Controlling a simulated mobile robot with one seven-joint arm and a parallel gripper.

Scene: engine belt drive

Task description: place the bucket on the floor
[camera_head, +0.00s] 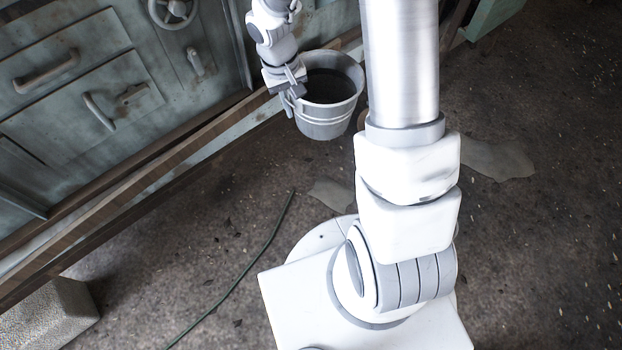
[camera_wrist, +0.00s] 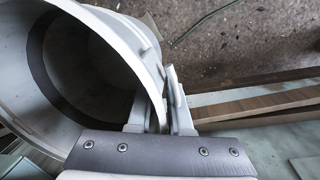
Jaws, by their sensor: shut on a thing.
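The bucket (camera_head: 325,122) is a light grey pail with a dark inside. It hangs from my gripper (camera_head: 292,95), above the floor and beside the cabinet front. In the wrist view the bucket (camera_wrist: 120,30) fills the left side, with its rim passing between the fingers of my gripper (camera_wrist: 158,105). One finger is inside the wall and the other outside. In the head view the bucket looks roughly upright, its mouth facing up. The floor (camera_head: 240,240) is dark, stained and speckled; it also shows in the wrist view (camera_wrist: 225,40). My arm's column hides the area right of the bucket.
A worn green-grey cabinet (camera_head: 60,110) with handles stands at upper left, with wooden rails (camera_head: 130,190) along its base. A pale block (camera_head: 50,318) lies at lower left. A thin green cable (camera_head: 245,270) crosses the floor. Much of the floor right of my base is clear.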

